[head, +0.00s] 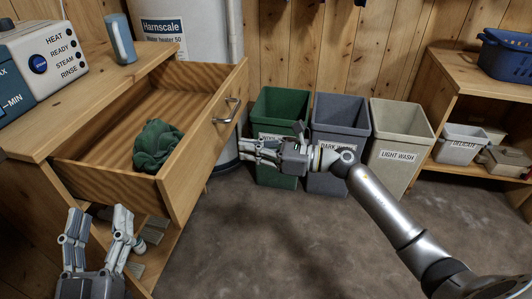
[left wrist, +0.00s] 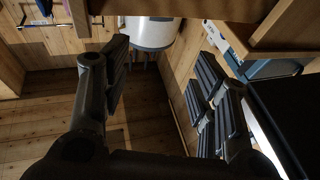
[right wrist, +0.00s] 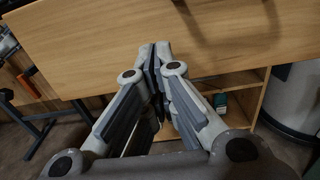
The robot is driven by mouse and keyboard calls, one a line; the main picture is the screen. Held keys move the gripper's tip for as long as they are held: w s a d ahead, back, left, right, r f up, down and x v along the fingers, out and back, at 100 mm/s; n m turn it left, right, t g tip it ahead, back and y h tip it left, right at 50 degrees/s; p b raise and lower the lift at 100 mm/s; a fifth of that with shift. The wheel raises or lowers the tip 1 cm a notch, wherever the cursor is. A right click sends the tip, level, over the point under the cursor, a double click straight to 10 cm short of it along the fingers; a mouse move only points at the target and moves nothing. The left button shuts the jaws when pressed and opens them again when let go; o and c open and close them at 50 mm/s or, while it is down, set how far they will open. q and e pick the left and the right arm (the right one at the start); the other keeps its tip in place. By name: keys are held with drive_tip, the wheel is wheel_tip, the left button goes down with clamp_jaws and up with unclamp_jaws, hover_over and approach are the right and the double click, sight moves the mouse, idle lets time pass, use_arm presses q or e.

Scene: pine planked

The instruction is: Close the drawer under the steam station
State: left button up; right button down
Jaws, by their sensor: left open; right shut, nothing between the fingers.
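The wooden drawer (head: 196,152) stands pulled out from the bench under the steam station (head: 48,58). Its front carries a metal handle (head: 227,110), and a dark green cloth (head: 157,143) lies inside. My right gripper (head: 245,149) is shut and empty, just right of the drawer front and below the handle. In the right wrist view its closed tips (right wrist: 158,52) point at a broad wooden panel; I cannot tell whether they touch it. My left gripper (head: 98,222) is open and empty at the lower left, near the bench; its spread fingers also show in the left wrist view (left wrist: 162,80).
Green (head: 280,117), dark grey (head: 340,120) and beige (head: 399,135) bins line the back wall. A white water heater (head: 190,30) stands behind the drawer. A shelf (head: 470,85) with a blue basket (head: 507,58) is at the right. The middle floor is clear.

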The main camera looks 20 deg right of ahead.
sight(212, 145)
drive_tip(key=x, duration=0.6)
use_arm(q)
drive_tip(key=shift+s+r+t+h+b, duration=0.2)
drive_tip(key=shift+s+r+t, duration=0.15)
drive_tip(key=shift+r, duration=0.3)
drive_tip(key=shift+s+r+t+h+b, duration=0.1)
drive_tip(key=shift+s+r+t+h, duration=0.2)
drive_tip(key=shift+r, duration=0.35)
use_arm(e)
drive_tip(key=shift+w+a, duration=0.35)
drive_tip(key=shift+a, duration=0.05)
use_arm(q)
drive_tip(key=shift+w, duration=0.1)
